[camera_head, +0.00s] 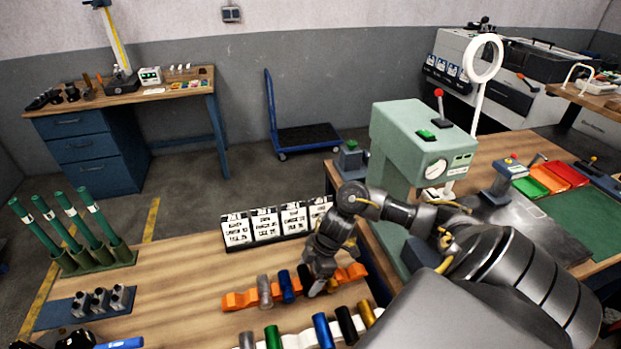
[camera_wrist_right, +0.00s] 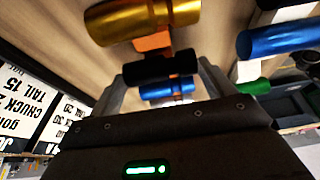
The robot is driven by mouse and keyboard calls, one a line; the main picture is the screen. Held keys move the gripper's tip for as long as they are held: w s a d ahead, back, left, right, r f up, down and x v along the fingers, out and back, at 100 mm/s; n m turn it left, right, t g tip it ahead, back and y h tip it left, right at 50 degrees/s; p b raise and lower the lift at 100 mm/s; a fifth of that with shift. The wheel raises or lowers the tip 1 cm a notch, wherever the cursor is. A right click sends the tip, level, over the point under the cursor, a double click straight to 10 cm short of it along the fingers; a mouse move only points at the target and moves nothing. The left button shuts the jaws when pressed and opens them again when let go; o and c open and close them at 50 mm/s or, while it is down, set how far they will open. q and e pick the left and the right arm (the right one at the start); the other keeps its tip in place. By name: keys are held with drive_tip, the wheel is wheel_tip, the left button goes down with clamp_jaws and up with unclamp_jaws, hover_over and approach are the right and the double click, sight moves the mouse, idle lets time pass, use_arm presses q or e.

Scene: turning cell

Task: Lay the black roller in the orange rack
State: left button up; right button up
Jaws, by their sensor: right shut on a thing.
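The orange rack (camera_head: 240,300) lies on the wooden table, with a grey roller (camera_head: 264,291), a blue roller (camera_head: 286,286) and a gold roller (camera_head: 331,285) on it. My right gripper (camera_head: 311,284) is over the rack, between the blue and gold rollers. It is shut on a black roller (camera_wrist_right: 160,68), which shows between the fingers in the right wrist view; the gripper partly hides it in the head view. The roller is at or just above the rack; I cannot tell whether it touches. My left gripper is out of view.
A white rack (camera_head: 297,341) in front holds several rollers, including another black one (camera_head: 346,325). Label cards (camera_head: 265,226) stand behind the orange rack. Green posts (camera_head: 86,218) and a blue tray (camera_head: 58,312) are at the left. The table's left middle is clear.

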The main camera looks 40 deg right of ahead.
drive_tip(key=o, duration=1.3)
drive_tip(key=shift+o, duration=0.2)
drive_tip(key=shift+r, duration=0.1)
drive_tip(key=shift+d+r+p, duration=0.1)
drive_tip(key=shift+r+p, duration=0.2)
drive_tip(key=shift+p, duration=0.1)
drive_tip(key=p+v, duration=0.4)
drive_tip(key=shift+r, duration=0.3)
drive_tip(key=v, duration=0.5)
drive_tip(key=shift+s+d+r, duration=0.15)
drive_tip(key=shift+s+r, duration=0.05)
drive_tip(key=shift+s, duration=0.1)
